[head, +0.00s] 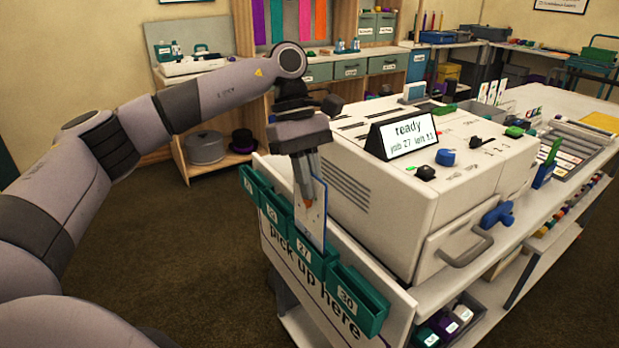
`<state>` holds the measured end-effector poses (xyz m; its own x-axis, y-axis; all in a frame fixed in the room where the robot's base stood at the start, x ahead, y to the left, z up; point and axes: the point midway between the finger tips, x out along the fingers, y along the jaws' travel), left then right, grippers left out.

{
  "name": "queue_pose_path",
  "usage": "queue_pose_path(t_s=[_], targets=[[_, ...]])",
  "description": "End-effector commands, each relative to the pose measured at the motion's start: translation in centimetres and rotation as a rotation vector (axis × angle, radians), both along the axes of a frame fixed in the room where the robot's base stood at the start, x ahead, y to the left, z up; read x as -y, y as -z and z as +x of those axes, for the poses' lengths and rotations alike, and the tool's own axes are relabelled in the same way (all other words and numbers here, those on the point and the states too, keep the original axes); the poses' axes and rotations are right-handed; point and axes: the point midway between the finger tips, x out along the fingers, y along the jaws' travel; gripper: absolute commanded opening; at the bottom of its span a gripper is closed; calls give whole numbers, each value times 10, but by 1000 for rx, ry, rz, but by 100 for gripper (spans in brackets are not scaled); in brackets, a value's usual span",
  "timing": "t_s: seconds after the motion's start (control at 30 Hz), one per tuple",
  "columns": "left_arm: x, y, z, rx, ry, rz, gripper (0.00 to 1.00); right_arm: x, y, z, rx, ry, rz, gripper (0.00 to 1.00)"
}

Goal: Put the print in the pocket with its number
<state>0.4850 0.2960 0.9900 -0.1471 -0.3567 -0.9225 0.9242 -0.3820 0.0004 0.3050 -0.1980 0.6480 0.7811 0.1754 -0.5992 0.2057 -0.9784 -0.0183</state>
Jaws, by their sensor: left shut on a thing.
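My left gripper (308,201) is shut on the print (319,222), a thin upright sheet, white with a blue edge. It holds the print over the row of green pockets on the end of the counter. The print's lower edge meets the mouth of the pocket marked 27 (303,252); I cannot tell how far inside it is. The pocket marked 30 (357,298) is nearest, at the right. Two more pockets, (273,215) and (249,185), stand farther left; their numbers are too small to read surely. My right gripper is out of view.
The white printer (400,190) stands close right of the pockets. Its display (405,136) reads "ready" and "job 27". A "pick up here" panel (300,275) lies below the pockets. Open carpet (190,255) is at the left. A shelf with a top hat (242,141) stands behind.

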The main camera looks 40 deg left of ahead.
Motion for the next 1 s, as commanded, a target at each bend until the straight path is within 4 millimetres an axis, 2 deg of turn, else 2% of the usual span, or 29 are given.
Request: queue_pose_path(t_s=[1.0], targets=[[0,37,0,0,0,-1,0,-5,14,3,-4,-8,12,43]])
